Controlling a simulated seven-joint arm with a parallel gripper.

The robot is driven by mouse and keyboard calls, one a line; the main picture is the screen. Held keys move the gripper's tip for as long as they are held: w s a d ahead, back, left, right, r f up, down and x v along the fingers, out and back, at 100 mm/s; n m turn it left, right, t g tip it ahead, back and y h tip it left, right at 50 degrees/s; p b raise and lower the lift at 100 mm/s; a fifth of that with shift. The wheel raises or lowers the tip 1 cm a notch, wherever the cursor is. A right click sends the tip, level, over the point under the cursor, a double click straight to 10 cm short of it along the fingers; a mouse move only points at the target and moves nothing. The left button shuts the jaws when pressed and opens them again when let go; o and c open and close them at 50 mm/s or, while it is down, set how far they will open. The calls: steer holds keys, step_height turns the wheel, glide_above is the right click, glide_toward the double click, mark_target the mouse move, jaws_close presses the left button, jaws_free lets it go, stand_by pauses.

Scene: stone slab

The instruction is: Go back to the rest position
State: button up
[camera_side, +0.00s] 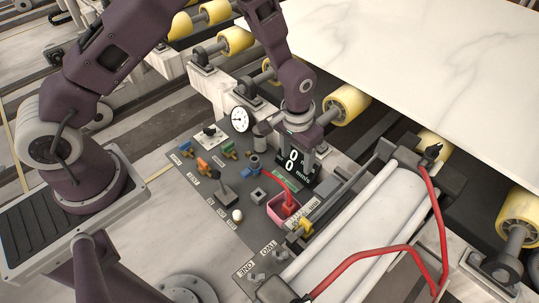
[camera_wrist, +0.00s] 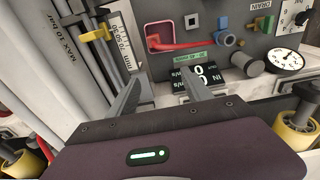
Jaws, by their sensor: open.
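My gripper (camera_wrist: 161,80) is open in the wrist view. Its two grey fingers stand apart and I see nothing held between them. In the side view my gripper (camera_side: 306,150) hangs from the arm at the far edge of the control panel (camera_side: 238,190), close to the black digital display (camera_side: 290,172) and partly covering it. The display (camera_wrist: 205,75) also shows just beyond the fingers in the wrist view, partly hidden. I cannot tell whether a finger touches it.
A pink-rimmed socket (camera_wrist: 160,35) holds a red plug and hose. A dial gauge (camera_side: 241,119), valves and a white knob (camera_side: 237,215) sit on the panel. Rollers with red hoses (camera_side: 435,215) lie right. A large pale slab (camera_side: 430,70) rests on yellow rollers behind.

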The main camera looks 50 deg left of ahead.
steer(key=s+a+r+t, duration=0.1)
steer(key=s+a+r, duration=0.15)
steer(key=r, duration=0.85)
steer(key=s+a+r+t, duration=0.1)
steer(key=s+a+r, duration=0.15)
steer(key=r, duration=0.85)
steer(key=s+a+r+t, duration=0.1)
steer(key=s+r, duration=0.3)
steer(key=s, duration=0.6)
steer(key=s+a+r+t, duration=0.1)
steer(key=s+a+r, duration=0.2)
steer(key=s, duration=0.7)
step_height(320, 180, up, 2)
steer(key=shift+s+a+r+t, duration=0.1)
steer(key=shift+s+a+t, duration=0.1)
steer(key=shift+t, duration=0.2)
steer(key=shift+w, duration=0.1)
